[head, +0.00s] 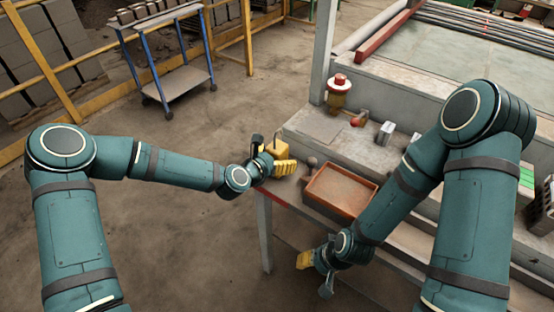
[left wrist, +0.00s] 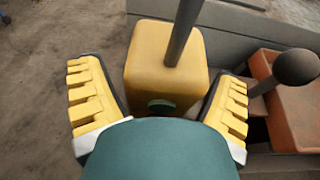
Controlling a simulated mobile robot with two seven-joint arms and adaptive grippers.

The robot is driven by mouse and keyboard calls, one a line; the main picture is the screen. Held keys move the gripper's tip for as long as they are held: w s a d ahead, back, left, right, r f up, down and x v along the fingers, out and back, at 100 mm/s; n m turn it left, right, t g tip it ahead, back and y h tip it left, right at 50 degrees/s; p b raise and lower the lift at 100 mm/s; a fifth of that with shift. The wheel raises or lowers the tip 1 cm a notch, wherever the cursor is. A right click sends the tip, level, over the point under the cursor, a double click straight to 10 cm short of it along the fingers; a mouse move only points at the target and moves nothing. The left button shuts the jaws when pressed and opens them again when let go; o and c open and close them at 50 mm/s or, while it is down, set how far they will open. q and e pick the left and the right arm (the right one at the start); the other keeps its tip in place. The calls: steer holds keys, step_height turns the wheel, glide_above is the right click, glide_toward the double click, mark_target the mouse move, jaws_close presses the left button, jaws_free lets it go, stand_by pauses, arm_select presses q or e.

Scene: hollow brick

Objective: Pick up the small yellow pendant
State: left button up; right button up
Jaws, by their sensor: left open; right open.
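The small yellow pendant (head: 278,147) hangs or stands near the left end of the grey bench, with a thin grey rod or cable rising from its top. In the left wrist view the pendant (left wrist: 165,65) is a yellow block with rounded edges and a dark round mark low on its near face. My left gripper (head: 270,156) is open, with its yellow-padded fingers on either side of the pendant; small gaps show beside it. My right gripper (head: 313,274) is open and empty, low in front of the bench. My left wrist hides the pendant's lower part.
An orange tray (head: 316,201) lies on the bench right of the pendant. A round dark knob (left wrist: 296,67) stands close to the right finger. A blue-legged cart (head: 183,83) stands beyond open floor.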

arm_select(q)
steer(key=c, duration=1.3)
steer(key=shift+c, duration=0.3)
